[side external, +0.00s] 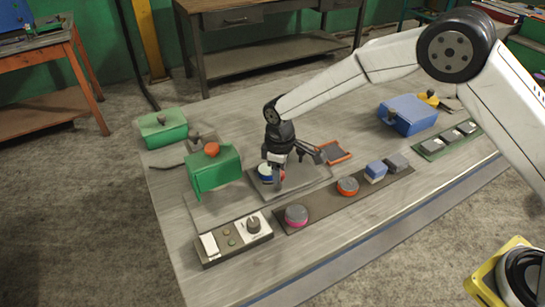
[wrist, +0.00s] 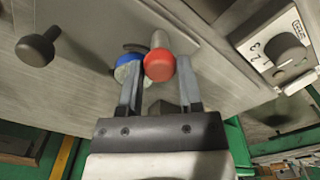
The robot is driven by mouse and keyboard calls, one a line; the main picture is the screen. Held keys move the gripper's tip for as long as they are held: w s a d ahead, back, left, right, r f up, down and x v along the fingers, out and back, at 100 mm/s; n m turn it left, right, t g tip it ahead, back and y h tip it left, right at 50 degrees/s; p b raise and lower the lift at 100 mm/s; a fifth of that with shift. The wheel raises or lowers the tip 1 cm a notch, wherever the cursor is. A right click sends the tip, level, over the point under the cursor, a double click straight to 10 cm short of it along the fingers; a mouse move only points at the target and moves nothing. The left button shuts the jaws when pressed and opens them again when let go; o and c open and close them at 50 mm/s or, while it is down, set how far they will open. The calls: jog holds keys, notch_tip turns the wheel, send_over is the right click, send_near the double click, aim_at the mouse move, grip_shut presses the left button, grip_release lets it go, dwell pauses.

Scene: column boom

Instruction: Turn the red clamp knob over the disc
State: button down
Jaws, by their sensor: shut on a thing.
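The red clamp knob (wrist: 159,66) has a round head on a grey stem and sits between my fingertips in the wrist view. In the side view it is a small red patch (side external: 282,177) mostly hidden by my gripper (side external: 275,170). My gripper (wrist: 161,72) is shut on the knob, with one finger at each side of it. A blue-and-white round part (wrist: 126,66) is right beside the left finger; it also shows in the side view (side external: 264,172). I cannot tell clearly which part is the disc under the knob.
A grey plate (side external: 310,182) lies under my gripper. A green box with an orange knob (side external: 213,168) stands to its left, and a control panel with a dial (side external: 234,238) is in front. A black knob (wrist: 36,48) stands at the wrist view's left. A strip (side external: 325,205) carries several parts.

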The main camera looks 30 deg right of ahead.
aim_at(282, 172)
jog(key=shift+n, duration=0.3)
jog(key=shift+c, duration=1.3)
grip_release()
jog(key=shift+r, duration=0.1)
jog(key=shift+r, duration=3.85)
jog(key=shift+d, duration=0.1)
jog(key=shift+s+d+r, duration=0.1)
jog(key=shift+d, duration=0.15)
jog(key=s+d+r+m+t, duration=0.1)
jog(key=s+d+m, duration=0.8)
jog(key=s+d, duration=0.9)
jog(key=s+t, duration=0.1)
jog(key=s, duration=0.2)
jog(key=shift+s+d+r+t, duration=0.15)
jog(key=shift+s+r+t, duration=0.1)
jog(key=shift+s+t, duration=0.1)
